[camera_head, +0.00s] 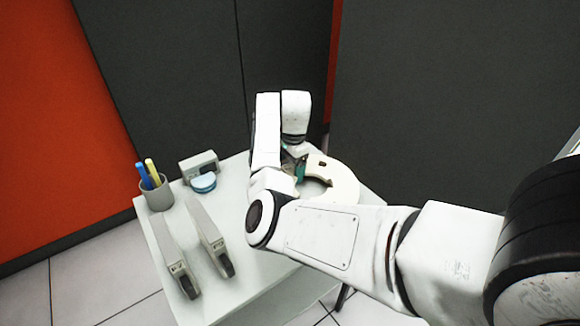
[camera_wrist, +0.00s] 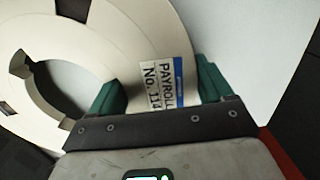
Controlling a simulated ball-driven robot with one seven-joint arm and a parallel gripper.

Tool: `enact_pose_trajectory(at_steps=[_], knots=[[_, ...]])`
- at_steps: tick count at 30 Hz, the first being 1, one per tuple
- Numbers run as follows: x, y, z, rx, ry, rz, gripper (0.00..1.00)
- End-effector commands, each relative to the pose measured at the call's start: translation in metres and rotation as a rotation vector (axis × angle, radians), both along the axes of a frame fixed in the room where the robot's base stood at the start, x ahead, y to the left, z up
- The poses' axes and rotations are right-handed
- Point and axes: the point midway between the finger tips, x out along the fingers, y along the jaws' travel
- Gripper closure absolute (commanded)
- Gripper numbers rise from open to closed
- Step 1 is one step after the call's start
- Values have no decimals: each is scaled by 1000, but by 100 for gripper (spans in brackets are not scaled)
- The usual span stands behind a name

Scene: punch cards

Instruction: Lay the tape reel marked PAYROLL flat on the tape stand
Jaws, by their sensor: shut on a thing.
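The cream tape reel (camera_wrist: 135,38) fills the upper left of the wrist view. Its label (camera_wrist: 166,84) reads PAYROLL and a number that is partly cut off. My gripper (camera_wrist: 157,88) has its green fingers on either side of the reel's rim at the label and is shut on it. In the head view the reel (camera_head: 345,184) shows as a pale ring, roughly level, over the right part of the white table. My gripper (camera_head: 300,166) is at its left side, partly hidden by my arm. I cannot tell whether the reel touches anything below. No tape stand can be made out clearly.
A grey pen cup (camera_head: 157,193) with pens, a blue round item (camera_head: 203,182) and a grey block (camera_head: 199,165) stand at the back left. The white table (camera_head: 240,285) has bare room at its front.

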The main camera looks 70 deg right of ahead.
Motion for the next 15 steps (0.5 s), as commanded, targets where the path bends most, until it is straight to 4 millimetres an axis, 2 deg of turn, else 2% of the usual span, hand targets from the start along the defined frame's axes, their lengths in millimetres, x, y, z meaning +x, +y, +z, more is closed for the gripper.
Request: enact_pose_trajectory(at_steps=[15], knots=[[0,0,-6,-1,0,1,100]])
